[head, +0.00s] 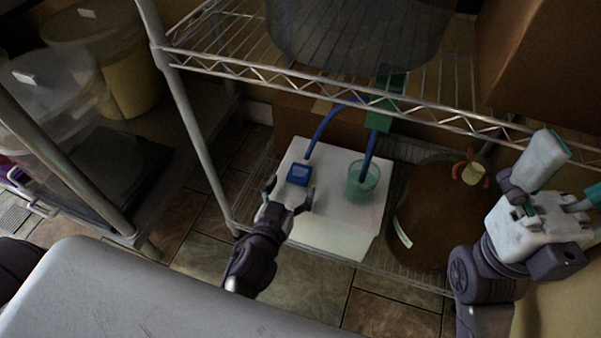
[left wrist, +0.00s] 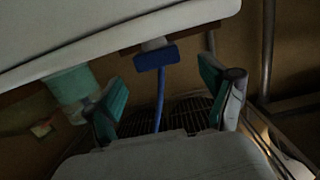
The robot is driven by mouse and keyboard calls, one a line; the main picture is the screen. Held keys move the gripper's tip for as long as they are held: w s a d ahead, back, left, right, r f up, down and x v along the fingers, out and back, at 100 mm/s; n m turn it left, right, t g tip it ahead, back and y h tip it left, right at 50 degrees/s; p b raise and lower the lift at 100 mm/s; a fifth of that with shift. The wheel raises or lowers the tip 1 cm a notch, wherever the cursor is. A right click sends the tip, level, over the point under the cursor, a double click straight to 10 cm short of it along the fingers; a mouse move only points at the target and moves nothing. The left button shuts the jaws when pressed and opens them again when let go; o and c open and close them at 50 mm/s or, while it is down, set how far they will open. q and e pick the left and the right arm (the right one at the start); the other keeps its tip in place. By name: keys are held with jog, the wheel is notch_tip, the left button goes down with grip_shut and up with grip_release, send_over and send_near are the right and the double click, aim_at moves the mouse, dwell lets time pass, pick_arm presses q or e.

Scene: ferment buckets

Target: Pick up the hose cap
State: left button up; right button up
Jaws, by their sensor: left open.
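The hose cap, a small blue block (head: 298,174), shows at the left part of the top of a white box (head: 340,225). In the left wrist view the blue block (left wrist: 156,57) lies ahead, between the fingers' directions, with a blue strip running down from it. My left gripper (head: 290,191) is open and empty, just in front of the cap, its fingertips to either side of the cap's near side; it also shows in the left wrist view (left wrist: 168,95). I cannot tell whether it touches the cap. My right gripper (head: 567,178) is open and empty at the right.
A greenish clear cup (head: 363,182) stands right of the cap. A brown bucket (head: 430,215) stands right of the box. The shelf post (head: 195,130) is at left.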

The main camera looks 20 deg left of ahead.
aim_at(300, 171)
pick_arm(q)
jog(key=w, duration=0.4)
jog(key=w+f+b, duration=0.1)
jog(key=w, duration=0.1)
jog(key=shift+w+d, duration=0.15)
jog(key=shift+w, duration=0.1)
jog(key=shift+r, duration=0.1)
jog(key=c, duration=1.3)
